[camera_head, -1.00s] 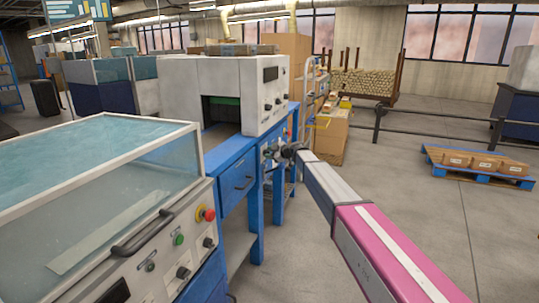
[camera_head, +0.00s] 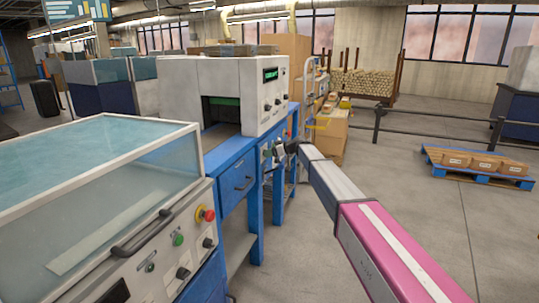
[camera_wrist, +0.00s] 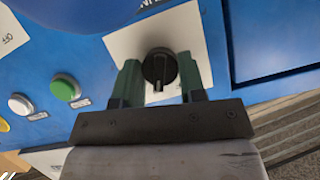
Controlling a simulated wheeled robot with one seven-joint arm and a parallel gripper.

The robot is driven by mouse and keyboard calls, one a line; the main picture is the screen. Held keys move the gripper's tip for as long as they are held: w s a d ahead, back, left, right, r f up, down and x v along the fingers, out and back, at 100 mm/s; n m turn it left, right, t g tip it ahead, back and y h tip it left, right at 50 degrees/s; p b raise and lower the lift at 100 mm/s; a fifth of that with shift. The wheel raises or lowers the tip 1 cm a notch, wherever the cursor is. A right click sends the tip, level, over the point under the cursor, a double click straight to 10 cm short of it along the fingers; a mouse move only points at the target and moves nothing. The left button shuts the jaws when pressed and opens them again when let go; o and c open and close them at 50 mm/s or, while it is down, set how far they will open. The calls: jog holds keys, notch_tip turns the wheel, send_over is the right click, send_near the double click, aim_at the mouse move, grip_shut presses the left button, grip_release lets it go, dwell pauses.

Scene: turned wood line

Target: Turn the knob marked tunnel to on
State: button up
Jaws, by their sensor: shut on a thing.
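A black round knob (camera_wrist: 160,66) with a raised grip bar sits on a white plate (camera_wrist: 120,45) on a blue panel in the wrist view. Its bar points down in that picture. My gripper (camera_wrist: 159,80) has its two green fingers on either side of the knob, shut on it. In the head view my gripper (camera_head: 280,150) is at the front of the blue bench, below the white tunnel machine (camera_head: 224,74), and hides the knob there. The machine's small display (camera_head: 271,74) shows green lit characters, too small to read. The knob's printed label is mostly cut off.
A green button (camera_wrist: 65,88) and a white button (camera_wrist: 21,104) are left of the plate. A glass-lidded machine (camera_head: 110,210) with a red stop button (camera_head: 206,215) stands at the near left. Open floor lies right of my arm, before a blue pallet (camera_head: 480,170).

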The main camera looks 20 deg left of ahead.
jog(key=shift+m, duration=0.4)
jog(key=shift+g, duration=0.4)
jog(key=o, duration=0.9)
jog(key=shift+d, duration=0.1)
jog(key=v, duration=1)
jog(key=shift+d+r, duration=0.1)
jog(key=shift+d, duration=0.2)
